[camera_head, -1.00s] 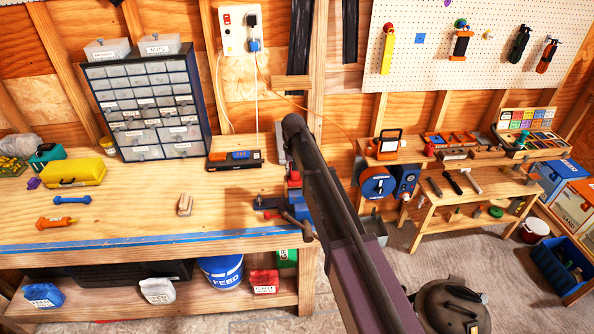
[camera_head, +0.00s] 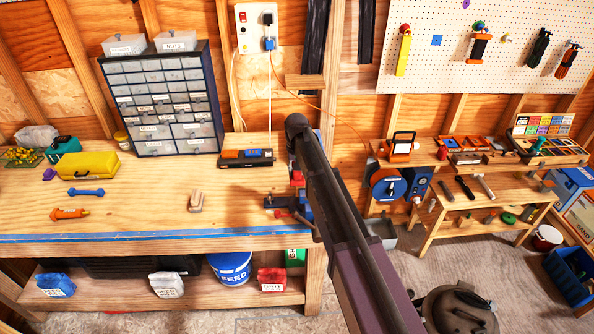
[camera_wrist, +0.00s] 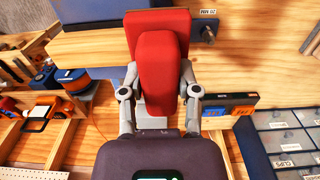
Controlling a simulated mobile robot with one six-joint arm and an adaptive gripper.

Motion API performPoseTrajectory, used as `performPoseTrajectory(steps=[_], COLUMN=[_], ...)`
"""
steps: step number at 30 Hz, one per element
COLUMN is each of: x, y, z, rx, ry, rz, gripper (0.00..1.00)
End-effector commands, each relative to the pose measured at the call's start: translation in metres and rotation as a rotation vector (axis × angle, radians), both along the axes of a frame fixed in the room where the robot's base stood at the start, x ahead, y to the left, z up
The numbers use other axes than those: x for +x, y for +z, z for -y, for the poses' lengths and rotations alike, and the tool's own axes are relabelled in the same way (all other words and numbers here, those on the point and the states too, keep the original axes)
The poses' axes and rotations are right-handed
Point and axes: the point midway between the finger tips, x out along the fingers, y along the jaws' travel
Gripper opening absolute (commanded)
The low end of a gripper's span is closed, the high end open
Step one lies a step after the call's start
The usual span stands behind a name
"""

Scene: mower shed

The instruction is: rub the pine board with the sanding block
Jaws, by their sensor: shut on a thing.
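My gripper (camera_wrist: 160,98) is shut on a red block, which I take for the sanding block (camera_wrist: 157,62), seen in the wrist view between both fingers. I cannot make out the pine board for certain. Whether the block touches anything beneath it is hidden.
On the workbench (camera_head: 130,212) are a drawer cabinet (camera_head: 163,105), a black case (camera_head: 246,159), a small tan wooden piece (camera_head: 196,201) and a yellow box (camera_head: 88,165). A lower bench (camera_head: 455,212) with tools stands at right. The bench's middle front is mostly clear.

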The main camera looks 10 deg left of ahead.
Motion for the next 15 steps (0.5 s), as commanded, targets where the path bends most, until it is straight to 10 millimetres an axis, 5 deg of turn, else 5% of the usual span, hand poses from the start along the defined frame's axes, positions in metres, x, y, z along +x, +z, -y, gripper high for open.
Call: performPoseTrajectory(steps=[15], x=[0.0], y=[0.038], z=[0.001], rx=[-0.001], ry=[0.0], rz=[0.0], gripper=[0.04])
